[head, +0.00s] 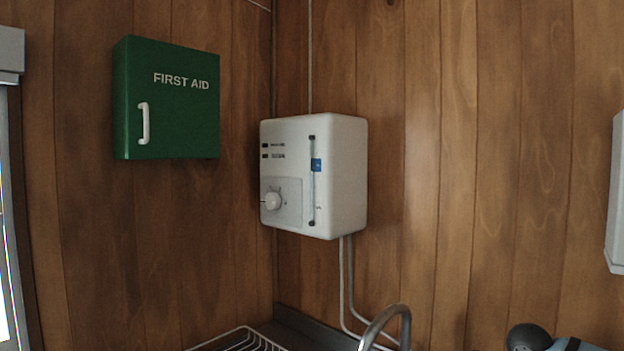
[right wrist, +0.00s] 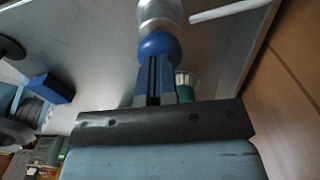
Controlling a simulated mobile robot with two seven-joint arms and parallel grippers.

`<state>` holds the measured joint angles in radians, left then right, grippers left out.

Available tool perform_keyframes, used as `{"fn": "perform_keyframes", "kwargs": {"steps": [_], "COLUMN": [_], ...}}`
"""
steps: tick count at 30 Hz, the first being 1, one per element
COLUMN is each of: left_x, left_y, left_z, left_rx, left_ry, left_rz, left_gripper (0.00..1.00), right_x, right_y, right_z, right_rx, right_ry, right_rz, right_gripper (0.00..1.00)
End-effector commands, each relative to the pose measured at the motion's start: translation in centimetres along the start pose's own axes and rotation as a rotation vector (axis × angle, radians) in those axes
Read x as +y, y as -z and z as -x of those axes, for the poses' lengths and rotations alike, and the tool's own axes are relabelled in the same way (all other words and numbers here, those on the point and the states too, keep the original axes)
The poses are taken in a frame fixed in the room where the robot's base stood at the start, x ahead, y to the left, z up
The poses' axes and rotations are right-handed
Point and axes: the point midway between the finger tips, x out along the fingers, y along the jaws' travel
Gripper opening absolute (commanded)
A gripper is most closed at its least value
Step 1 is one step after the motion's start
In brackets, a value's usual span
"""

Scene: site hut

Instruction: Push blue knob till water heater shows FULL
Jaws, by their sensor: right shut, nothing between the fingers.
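The white water heater (head: 341,175) hangs on the wood wall near the corner in the head view. A clear upright strip runs down its front, and a small blue knob (head: 316,165) sits on it, above the middle. The small markings are too blurred to read. My right gripper (right wrist: 154,68) is shut and empty in the right wrist view. Neither gripper shows in the head view, and my right gripper is apart from the heater. My left gripper is not in view.
A green first aid cabinet (head: 168,100) hangs left of the heater. A curved metal tap (head: 388,320) and a wire rack (head: 240,340) are below. The right wrist view shows a blue ball-shaped thing (right wrist: 160,46) beyond the fingertips and a blue block (right wrist: 50,88).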

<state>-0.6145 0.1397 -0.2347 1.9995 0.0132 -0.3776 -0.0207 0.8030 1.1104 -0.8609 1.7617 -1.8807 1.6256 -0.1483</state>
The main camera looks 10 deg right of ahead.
Motion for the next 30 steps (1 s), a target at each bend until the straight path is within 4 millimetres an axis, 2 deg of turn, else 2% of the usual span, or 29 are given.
{"fn": "perform_keyframes", "kwargs": {"steps": [7, 19, 30], "left_x": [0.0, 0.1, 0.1], "left_y": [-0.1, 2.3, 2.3], "left_z": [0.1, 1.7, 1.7], "left_rx": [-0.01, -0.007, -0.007], "left_ry": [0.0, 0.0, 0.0], "left_rz": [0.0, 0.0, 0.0], "left_gripper": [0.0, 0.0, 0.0], "right_x": [0.1, 0.1, 0.1], "right_y": [0.0, 0.0, 0.0], "right_z": [0.6, 5.3, 5.5], "right_rx": [0.002, 0.001, 0.001], "right_ry": [-0.003, -0.001, -0.001], "right_rz": [0.002, 0.002, 0.001], "right_gripper": [0.0, 0.0, 0.0]}}
